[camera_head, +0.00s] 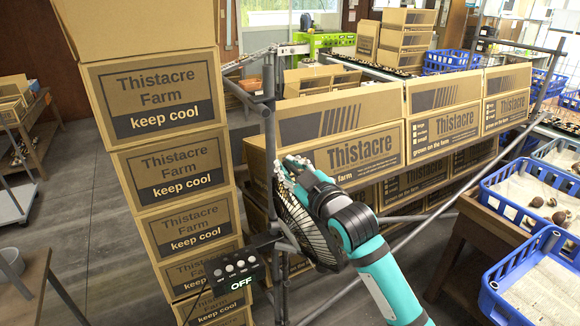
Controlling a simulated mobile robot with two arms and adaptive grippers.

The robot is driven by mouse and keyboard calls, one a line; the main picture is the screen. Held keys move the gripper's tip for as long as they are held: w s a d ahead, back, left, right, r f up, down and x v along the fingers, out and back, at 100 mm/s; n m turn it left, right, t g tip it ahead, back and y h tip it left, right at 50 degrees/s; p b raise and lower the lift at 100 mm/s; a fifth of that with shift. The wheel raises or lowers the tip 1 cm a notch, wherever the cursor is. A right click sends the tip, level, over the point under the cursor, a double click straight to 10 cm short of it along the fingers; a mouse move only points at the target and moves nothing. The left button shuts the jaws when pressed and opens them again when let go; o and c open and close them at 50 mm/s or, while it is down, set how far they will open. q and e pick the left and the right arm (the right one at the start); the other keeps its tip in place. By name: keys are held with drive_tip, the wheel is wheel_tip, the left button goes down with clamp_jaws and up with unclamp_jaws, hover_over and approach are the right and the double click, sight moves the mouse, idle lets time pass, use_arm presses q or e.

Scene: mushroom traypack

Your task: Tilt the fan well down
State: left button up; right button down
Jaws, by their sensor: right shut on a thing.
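The fan (305,234) is a round black cage fan on a grey metal pole (269,150), low in the middle of the head view. Its face is seen at a steep slant, turned to the lower left. My right gripper (288,168) is at the top of the fan and is shut on the fan's upper rim. My gripper and wrist hide the upper right part of the cage. A black control box (232,268) with several buttons and a display reading OFF is beside the pole, left of the fan. My left gripper is not in view.
A tall stack of Thistacre Farm boxes (165,135) stands close on the left. More Thistacre boxes (362,148) stand behind the fan. A slanting metal rail (420,228) runs behind my right arm. Blue crates (490,190) are at the right.

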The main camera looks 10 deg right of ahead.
drive_tip(key=c, duration=1.4)
unclamp_jaws()
drive_tip(key=shift+d, duration=0.15)
drive_tip(key=shift+s, duration=0.1)
drive_tip(key=v, duration=1.2)
